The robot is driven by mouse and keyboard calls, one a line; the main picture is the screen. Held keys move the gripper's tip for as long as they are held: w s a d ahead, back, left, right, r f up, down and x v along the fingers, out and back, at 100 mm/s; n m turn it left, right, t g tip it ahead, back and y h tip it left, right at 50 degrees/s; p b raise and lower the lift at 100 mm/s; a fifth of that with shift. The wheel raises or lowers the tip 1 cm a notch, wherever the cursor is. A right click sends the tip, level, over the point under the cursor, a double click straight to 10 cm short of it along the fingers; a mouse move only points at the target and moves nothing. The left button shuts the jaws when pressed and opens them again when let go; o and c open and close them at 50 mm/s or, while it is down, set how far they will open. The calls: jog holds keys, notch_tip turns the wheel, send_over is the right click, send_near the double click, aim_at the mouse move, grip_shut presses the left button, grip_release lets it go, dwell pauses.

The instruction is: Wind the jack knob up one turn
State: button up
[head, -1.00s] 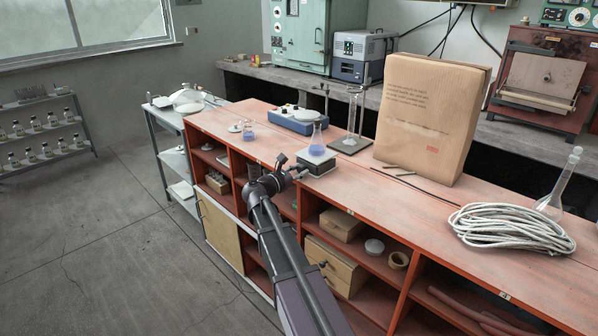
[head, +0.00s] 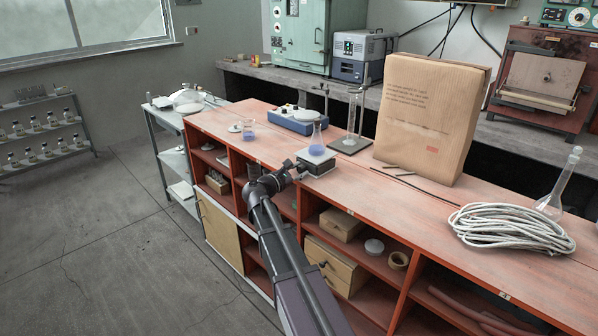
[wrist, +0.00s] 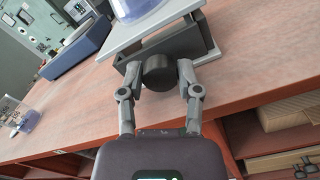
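The jack (head: 318,166) is a small lab stand with a light top plate, on the red bench top. A flask with blue liquid (head: 317,140) stands on the plate. In the wrist view the jack's dark round knob (wrist: 157,73) faces me, below the plate (wrist: 150,35). My gripper (wrist: 160,76) has one finger on each side of the knob, with a narrow gap showing at the right finger. Whether the left finger touches is hard to tell. In the head view my gripper (head: 297,170) is at the jack's near left side, and the knob is hidden.

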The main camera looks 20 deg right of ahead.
jog(key=shift+o, duration=1.3)
jog(key=shift+n, duration=0.4)
jog(key=shift+n, duration=2.3)
jog(key=n, duration=0.4)
jog(key=shift+s+a, duration=0.1)
jog(key=v, duration=1.4)
jog(key=s+a+f+m+g+y, duration=0.2)
jog(key=s+f+m+g+y, duration=0.3)
jog(key=s+f+m+y, duration=0.6)
jog(key=shift+s+a+f+m+y, duration=0.35)
jog(key=shift+s+f+m, duration=1.85)
jog(key=shift+m, duration=1.6)
